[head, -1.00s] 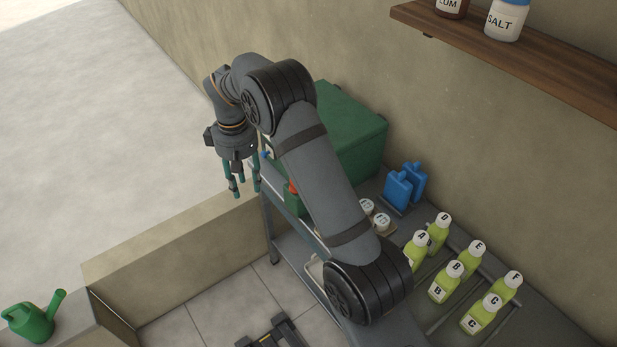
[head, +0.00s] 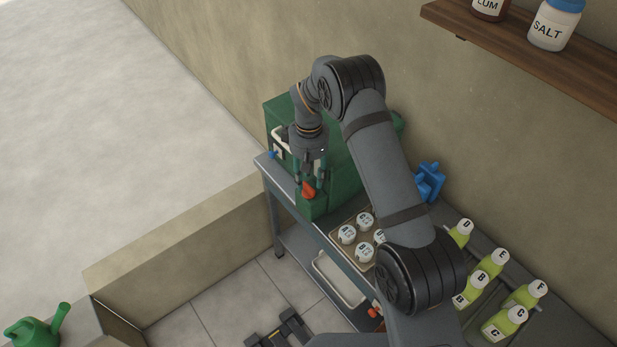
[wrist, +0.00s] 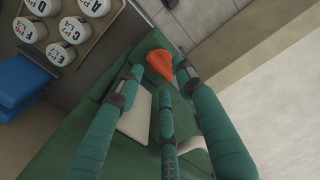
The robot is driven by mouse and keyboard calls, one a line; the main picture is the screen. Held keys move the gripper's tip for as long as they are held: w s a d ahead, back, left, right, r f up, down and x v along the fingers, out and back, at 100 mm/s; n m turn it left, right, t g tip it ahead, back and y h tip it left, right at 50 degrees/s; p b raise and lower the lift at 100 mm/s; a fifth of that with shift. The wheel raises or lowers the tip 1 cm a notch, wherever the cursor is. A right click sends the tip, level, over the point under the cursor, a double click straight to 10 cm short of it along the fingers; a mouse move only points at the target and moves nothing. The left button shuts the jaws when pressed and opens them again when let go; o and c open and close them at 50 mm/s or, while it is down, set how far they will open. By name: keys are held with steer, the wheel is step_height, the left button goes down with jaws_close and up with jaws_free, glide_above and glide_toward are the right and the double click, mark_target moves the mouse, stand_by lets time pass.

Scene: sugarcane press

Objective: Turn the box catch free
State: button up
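The green machine box (head: 345,185) stands at the table's far end, against the wall. An orange catch (head: 309,190) sits on its lower front part; it also shows in the wrist view (wrist: 160,62). My gripper (head: 309,180) points down just over the catch, its teal fingers apart. In the wrist view my gripper (wrist: 158,76) has fingertips on either side of the orange catch, with the right fingertip very near or touching it. I cannot tell whether the fingers press on it. My fingers and arm hide part of the box front.
A cream handle (head: 279,137) and a blue knob (head: 272,155) are on the box's left side. A tray (head: 338,244) of white-lidded jars, blue containers (head: 430,182) and yellow-green bottles (head: 487,263) stand along the table. A shelf (head: 540,65) juts from the wall.

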steer(key=shift+f, duration=0.95)
steer(key=shift+c, duration=1.3)
jaws_close()
